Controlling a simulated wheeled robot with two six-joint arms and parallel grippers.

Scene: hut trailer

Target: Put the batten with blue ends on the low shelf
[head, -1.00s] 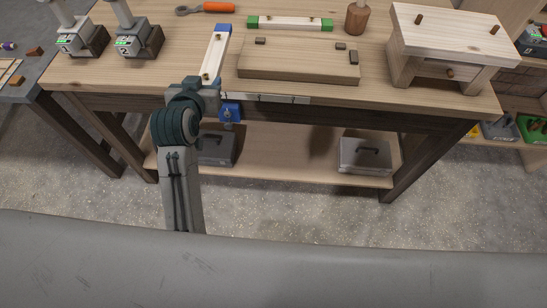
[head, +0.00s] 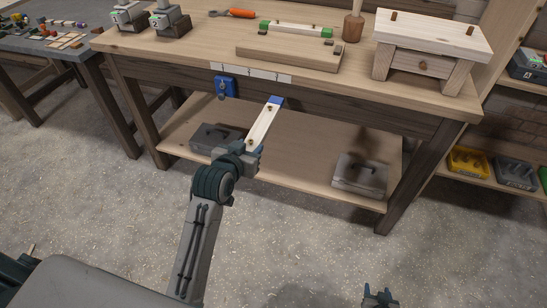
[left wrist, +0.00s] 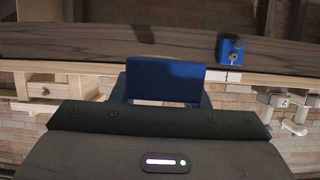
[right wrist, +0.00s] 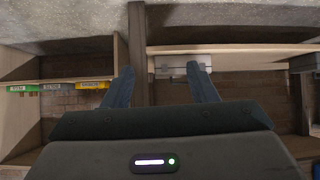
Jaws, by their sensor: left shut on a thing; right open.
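The batten with blue ends (head: 263,124) is a pale wooden strip with pegs, held in my left gripper (head: 247,153). It slants up and away in front of the low shelf, its far blue end clear in the head view. The near end is mostly hidden by the gripper. In the left wrist view a blue end (left wrist: 165,80) fills the space between the fingers. The low shelf (head: 300,150) is the wooden board under the workbench. My right gripper (head: 380,295) is open and empty at the bottom of the head view; its fingers (right wrist: 162,88) show in the right wrist view.
Grey metal boxes stand on the low shelf at left (head: 215,138) and right (head: 360,175), with bare board between. A bench leg (head: 408,175) stands at the right. A blue device (head: 224,87) hangs from the bench edge. The batten with green ends (head: 297,29) lies on top.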

